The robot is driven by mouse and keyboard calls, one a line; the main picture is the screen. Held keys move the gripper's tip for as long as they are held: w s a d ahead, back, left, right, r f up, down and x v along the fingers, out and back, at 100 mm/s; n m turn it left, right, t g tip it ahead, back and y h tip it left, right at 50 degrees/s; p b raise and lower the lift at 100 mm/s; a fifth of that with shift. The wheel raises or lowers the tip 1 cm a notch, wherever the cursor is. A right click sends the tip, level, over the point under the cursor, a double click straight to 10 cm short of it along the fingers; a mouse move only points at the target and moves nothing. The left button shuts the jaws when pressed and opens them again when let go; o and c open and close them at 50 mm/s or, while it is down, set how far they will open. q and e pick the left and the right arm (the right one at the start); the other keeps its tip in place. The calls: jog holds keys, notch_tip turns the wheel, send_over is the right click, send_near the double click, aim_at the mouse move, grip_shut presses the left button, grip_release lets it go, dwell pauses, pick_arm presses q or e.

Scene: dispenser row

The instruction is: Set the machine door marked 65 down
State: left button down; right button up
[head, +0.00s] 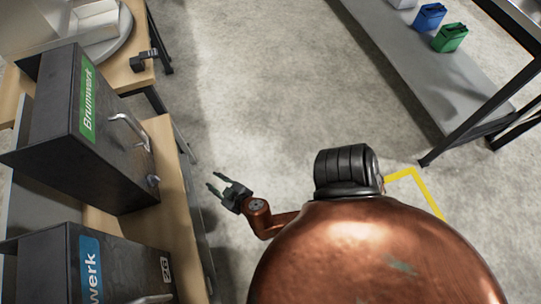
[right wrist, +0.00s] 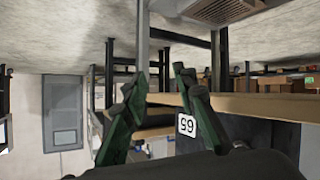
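A white plate marked 65 (right wrist: 187,125) shows upside down on a dark surface in the right wrist view, just beyond my fingers. My right gripper (right wrist: 155,105) has its green-black fingers spread, with nothing held between them. In the head view my right gripper (head: 214,183) is apart from the machines, to the right of the table's edge. A dark machine with a green label (head: 98,165) has a bar handle (head: 130,130) on its front. My left gripper is out of view.
The wooden table (head: 183,205) holds the machines along the left. A small black object (head: 144,60) lies on another table behind. The floor between is clear.

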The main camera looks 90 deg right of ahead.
jog(key=s+a+f+n+g+y, duration=0.2)
jog(key=s+a+f+y, duration=0.15)
jog(key=s+f, duration=0.3)
jog(key=s+a+f+n+g+y, duration=0.1)
jog(key=s+a+f+y, duration=0.2)
jog(key=s+a+f, duration=0.35)
jog(key=s+a+n+g+y, duration=0.1)
jog(key=s+a+y, duration=0.3)
jog(key=s+a, duration=0.4)
jog(key=shift+s+a+r+n, duration=0.25)
jog(key=shift+s+r+n, duration=0.15)
jog(key=shift+s, duration=0.5)
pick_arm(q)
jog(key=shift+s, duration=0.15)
